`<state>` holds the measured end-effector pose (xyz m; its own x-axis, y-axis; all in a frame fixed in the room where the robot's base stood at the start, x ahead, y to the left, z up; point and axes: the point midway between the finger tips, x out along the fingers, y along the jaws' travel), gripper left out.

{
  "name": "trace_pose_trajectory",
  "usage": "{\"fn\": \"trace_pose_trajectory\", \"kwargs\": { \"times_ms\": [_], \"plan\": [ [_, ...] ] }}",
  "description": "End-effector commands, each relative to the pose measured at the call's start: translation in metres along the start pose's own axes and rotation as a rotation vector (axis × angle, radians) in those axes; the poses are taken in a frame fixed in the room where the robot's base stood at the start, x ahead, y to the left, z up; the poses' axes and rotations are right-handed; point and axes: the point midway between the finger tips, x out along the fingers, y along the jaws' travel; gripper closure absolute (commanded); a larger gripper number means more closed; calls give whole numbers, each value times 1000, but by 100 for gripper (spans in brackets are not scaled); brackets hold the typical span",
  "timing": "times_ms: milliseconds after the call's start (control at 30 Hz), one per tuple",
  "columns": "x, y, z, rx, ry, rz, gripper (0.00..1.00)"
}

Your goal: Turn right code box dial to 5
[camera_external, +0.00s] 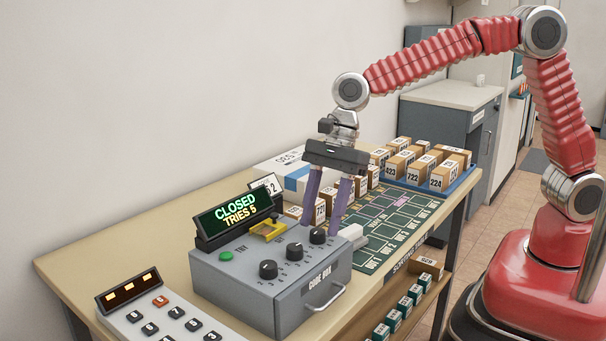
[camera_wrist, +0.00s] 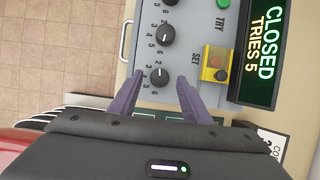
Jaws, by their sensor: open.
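The grey code box (camera_external: 270,285) stands on the table, with three black dials on its sloped top. The right dial (camera_external: 318,236) is the one farthest from the outside camera; it also shows in the wrist view (camera_wrist: 159,77). Its pointer setting is too small to read surely. My gripper (camera_external: 321,226) is open, its two purple fingers pointing down at this dial. In the wrist view my gripper (camera_wrist: 159,80) has one finger on each side of the dial, with gaps visible. The display (camera_external: 236,213) reads CLOSED, TRIES 5.
The middle dial (camera_external: 294,252) and left dial (camera_external: 268,270) sit close by. A green TRY button (camera_external: 226,256) and a yellow-framed SET switch (camera_external: 268,230) are behind them. A keypad (camera_external: 165,318) is at front left. Boxes (camera_external: 442,176) and a green mat (camera_external: 390,228) lie beyond.

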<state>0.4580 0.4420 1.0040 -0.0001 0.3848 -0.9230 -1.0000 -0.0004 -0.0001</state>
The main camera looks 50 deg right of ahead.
Motion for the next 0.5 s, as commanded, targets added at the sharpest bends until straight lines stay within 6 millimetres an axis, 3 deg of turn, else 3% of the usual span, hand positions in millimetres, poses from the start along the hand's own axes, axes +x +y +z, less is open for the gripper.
{"fn": "trace_pose_trajectory", "kwargs": {
  "times_ms": [200,500],
  "plan": [
    [14,0,0,0,0,0,56],
    [15,0,0,0,0,0,59]
  ]
}}
